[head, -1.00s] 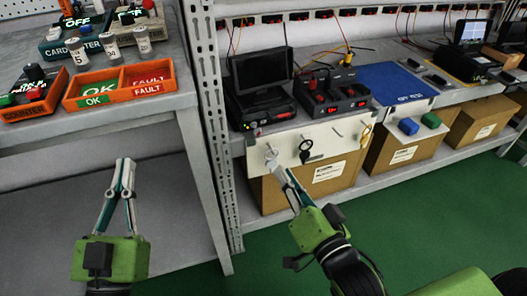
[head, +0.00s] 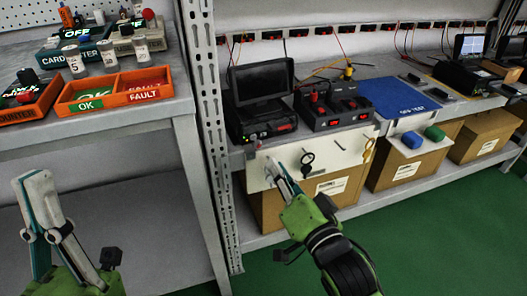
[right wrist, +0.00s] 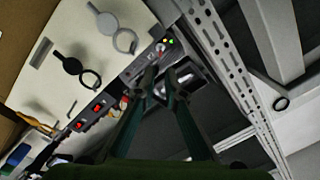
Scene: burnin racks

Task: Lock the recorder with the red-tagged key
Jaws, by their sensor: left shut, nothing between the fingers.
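The recorder, a black unit with a raised screen (head: 262,82), stands on the rack shelf; its lit front also shows in the right wrist view (right wrist: 165,45). Below it a white key panel (head: 335,150) holds a black key (head: 307,160) and a yellow key (head: 368,150). A grey key (right wrist: 118,32) hangs there too, covered by my right gripper in the head view. I cannot make out a red tag. My right gripper (head: 274,165) is at the panel's left end, below the recorder; its fingertips are close together, their grip unclear. My left gripper (head: 35,185) is shut and empty at lower left.
A black unit with red switches (head: 335,105) and a blue mat (head: 395,97) are right of the recorder. A metal rack post (head: 212,130) stands to its left. Orange bins (head: 125,92) are on the left bench. Cardboard boxes (head: 405,165) fill the lower shelf.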

